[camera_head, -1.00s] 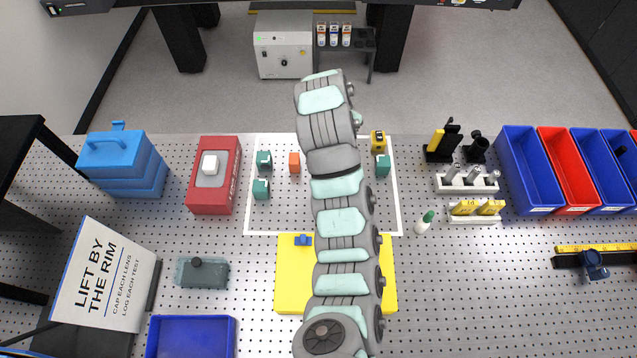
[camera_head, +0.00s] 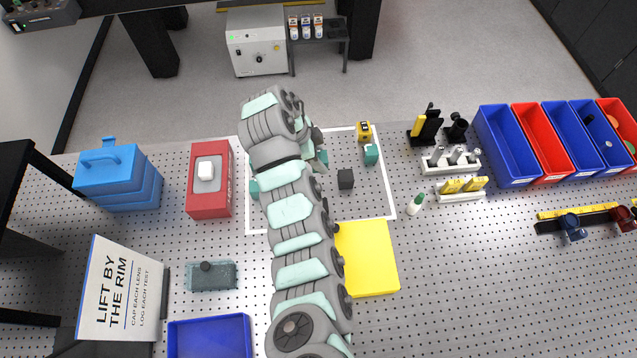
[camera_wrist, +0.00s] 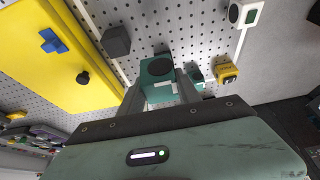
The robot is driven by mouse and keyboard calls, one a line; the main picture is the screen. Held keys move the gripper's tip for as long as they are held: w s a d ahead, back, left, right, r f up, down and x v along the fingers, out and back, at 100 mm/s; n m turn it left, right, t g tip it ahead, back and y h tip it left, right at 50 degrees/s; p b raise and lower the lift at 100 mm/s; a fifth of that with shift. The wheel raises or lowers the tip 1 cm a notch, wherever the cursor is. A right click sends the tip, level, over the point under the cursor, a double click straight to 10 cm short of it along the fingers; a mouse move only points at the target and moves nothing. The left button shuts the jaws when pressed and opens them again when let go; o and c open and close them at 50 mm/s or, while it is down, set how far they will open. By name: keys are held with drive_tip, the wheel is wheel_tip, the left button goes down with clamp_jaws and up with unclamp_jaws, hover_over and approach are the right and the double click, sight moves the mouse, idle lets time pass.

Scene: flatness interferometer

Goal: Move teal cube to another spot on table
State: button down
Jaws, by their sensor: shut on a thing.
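A teal cube (camera_wrist: 157,72) with a dark round spot is between the two fingers of my gripper (camera_wrist: 160,92) in the wrist view. The fingers are shut on it. In the head view my gripper (camera_head: 318,148) is over the white-outlined area, partly hidden by my arm, with a teal patch of the held cube (camera_head: 322,157) showing. I cannot tell its height above the table. Another teal cube (camera_head: 370,154) stands to the right, also seen beyond the held one in the wrist view (camera_wrist: 195,75). A further teal piece (camera_head: 254,190) shows partly at my arm's left.
A dark grey cube (camera_head: 346,179) stands close, right of and nearer than my gripper. A yellow tape measure (camera_head: 364,131) is behind the right teal cube. A yellow plate (camera_head: 368,258) lies in front. The outlined area has bare table around the dark cube.

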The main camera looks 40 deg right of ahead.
wheel_tip(320, 180, down, 8)
drive_tip(key=shift+r+b, duration=0.1)
drive_tip(key=shift+b, duration=0.75)
drive_tip(key=shift+f+p, duration=0.4)
drive_tip(key=shift+f, duration=2.2)
drive_tip(key=shift+f, duration=0.1)
drive_tip(key=c, duration=0.8)
unclamp_jaws()
drive_tip(key=shift+c, duration=0.2)
drive_tip(key=shift+r, duration=0.2)
drive_tip(key=v, duration=1.2)
